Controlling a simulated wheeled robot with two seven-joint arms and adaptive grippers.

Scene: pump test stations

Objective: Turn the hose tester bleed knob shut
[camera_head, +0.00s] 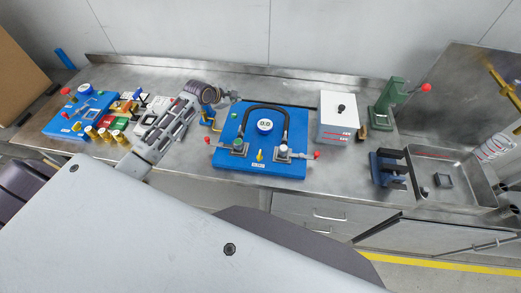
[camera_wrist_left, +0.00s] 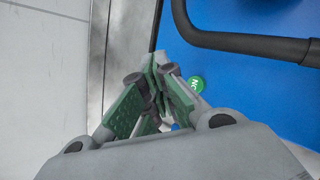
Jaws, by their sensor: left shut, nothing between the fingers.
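The hose tester is a blue board (camera_head: 290,170) on the bench, with a round gauge (camera_head: 265,126) and a black hose (camera_head: 262,104) looping between two fittings. A small yellow piece (camera_head: 260,155) stands near its front middle; I cannot tell for certain whether it is the bleed knob. My left gripper (camera_head: 232,97) is shut and empty at the board's back left corner. In the left wrist view its fingertips (camera_wrist_left: 158,66) meet beside the blue board (camera_wrist_left: 255,80), near a green lettered disc (camera_wrist_left: 197,84). Contact cannot be told.
Red-tipped handles (camera_head: 315,155) stick out at the board's sides. A white box (camera_head: 338,118) and a green lever press (camera_head: 390,100) stand to the right, then a blue vise (camera_head: 387,168) and a sink (camera_head: 465,180). Another blue station (camera_head: 65,125) and coloured parts are left. A back ledge runs behind.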

